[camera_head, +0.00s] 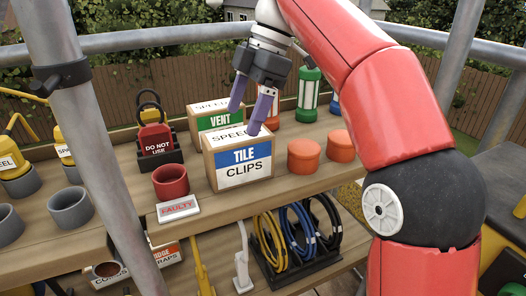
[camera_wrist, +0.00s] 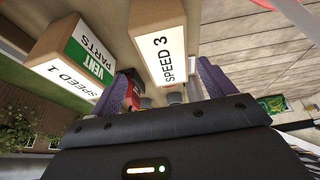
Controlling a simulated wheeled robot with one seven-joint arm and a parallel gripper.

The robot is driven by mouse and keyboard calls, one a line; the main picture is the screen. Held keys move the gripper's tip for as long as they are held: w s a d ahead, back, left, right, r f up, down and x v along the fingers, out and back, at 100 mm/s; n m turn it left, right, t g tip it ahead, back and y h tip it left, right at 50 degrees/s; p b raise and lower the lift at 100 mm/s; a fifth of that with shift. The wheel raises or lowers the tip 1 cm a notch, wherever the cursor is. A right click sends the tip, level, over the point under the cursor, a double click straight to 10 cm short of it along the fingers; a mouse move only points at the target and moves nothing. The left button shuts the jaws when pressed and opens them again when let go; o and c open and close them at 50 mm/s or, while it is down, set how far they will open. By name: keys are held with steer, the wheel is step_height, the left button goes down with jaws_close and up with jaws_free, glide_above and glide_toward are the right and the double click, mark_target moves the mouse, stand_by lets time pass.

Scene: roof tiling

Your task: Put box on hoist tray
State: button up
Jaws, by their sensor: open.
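A cardboard box with a blue and white "TILE CLIPS" label (camera_head: 240,165) stands upright on the wooden shelf. My gripper (camera_head: 246,116) is open above it, its purple fingers pointing down and one fingertip overlapping the box's top edge. In the wrist view a box top labelled "SPEED 3" (camera_wrist: 165,55) lies between the spread fingers (camera_wrist: 168,85); I cannot tell if they touch it. A second box with a green "VENT" label (camera_head: 221,120) stands just behind; it also shows in the wrist view (camera_wrist: 93,62). I cannot make out a hoist tray.
A red cup (camera_head: 171,181), a "FAULTY" sign (camera_head: 178,208) and a "DO NOT USE" lockout (camera_head: 157,141) are left of the box. Orange tubs (camera_head: 304,156) stand to its right. A grey post (camera_head: 85,120) rises at left.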

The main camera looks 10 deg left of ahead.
mark_target(240, 134)
steer(key=b+x, duration=0.1)
steer(key=x, duration=0.1)
steer(key=b+x, duration=0.1)
steer(key=x, duration=0.1)
steer(key=b+x, duration=0.1)
steer(key=x, duration=0.2)
steer(key=shift+s+d+f, duration=0.1)
steer(key=shift+s+d, duration=0.2)
steer(key=shift+s, duration=0.1)
steer(key=shift+a+f, duration=0.15)
steer(key=shift+f, duration=0.1)
steer(key=shift+f, duration=0.25)
steer(key=c, duration=1.4)
steer(key=shift+c, duration=1.3)
steer(key=shift+r, duration=0.15)
